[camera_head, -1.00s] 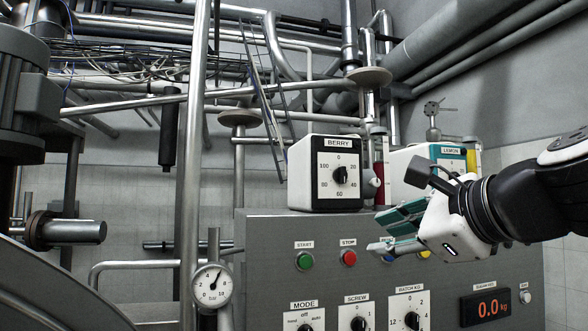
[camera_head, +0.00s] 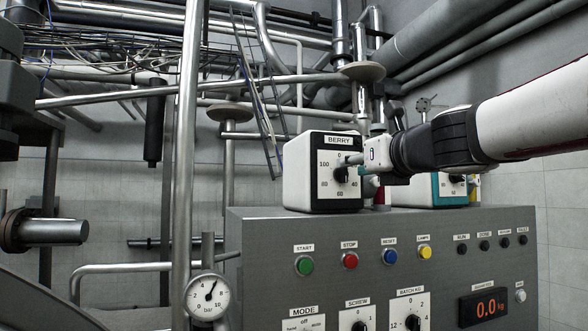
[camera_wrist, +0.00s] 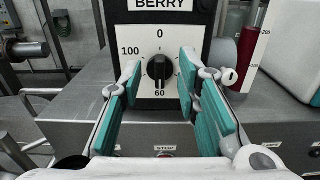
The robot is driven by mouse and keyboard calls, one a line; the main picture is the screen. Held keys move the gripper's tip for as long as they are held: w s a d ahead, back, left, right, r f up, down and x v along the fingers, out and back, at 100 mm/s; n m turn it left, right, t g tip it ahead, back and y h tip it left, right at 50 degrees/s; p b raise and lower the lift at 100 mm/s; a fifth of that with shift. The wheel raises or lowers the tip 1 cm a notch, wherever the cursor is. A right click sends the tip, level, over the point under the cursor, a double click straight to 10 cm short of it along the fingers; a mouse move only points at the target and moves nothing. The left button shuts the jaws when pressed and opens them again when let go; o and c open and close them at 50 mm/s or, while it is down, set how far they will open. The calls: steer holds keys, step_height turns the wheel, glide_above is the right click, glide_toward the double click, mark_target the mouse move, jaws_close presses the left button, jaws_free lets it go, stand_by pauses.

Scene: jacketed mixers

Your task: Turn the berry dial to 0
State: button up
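The berry dial is a black knob (camera_wrist: 160,68) on a white scale plate, on the front of a box (camera_head: 304,171) labelled BERRY. The box stands on top of the grey control panel. In the wrist view, 0 is at the top of the scale, 100 at upper left and 60 at the bottom. The knob's grip bar stands about upright; I cannot tell clearly which end is the pointer. My gripper (camera_head: 352,168) is at the dial face. Its teal-padded fingers are open, one left and one right of the knob, with gaps on both sides. The scale's right side is hidden by a finger.
A second box (camera_head: 437,187), teal-edged with its own dial, stands to the right, partly behind my arm. The grey panel (camera_head: 262,245) below carries coloured buttons, lower dials and a red 0.0 kg display (camera_head: 486,307). A pipe and a gauge (camera_head: 208,296) stand at left.

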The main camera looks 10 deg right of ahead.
mark_target(343, 174)
steer(key=shift+w+a, duration=0.2)
steer(key=shift+w, duration=0.75)
steer(key=shift+w+a, duration=0.15)
steer(key=shift+w, duration=0.8)
steer(key=shift+c, duration=0.2)
jaws_close()
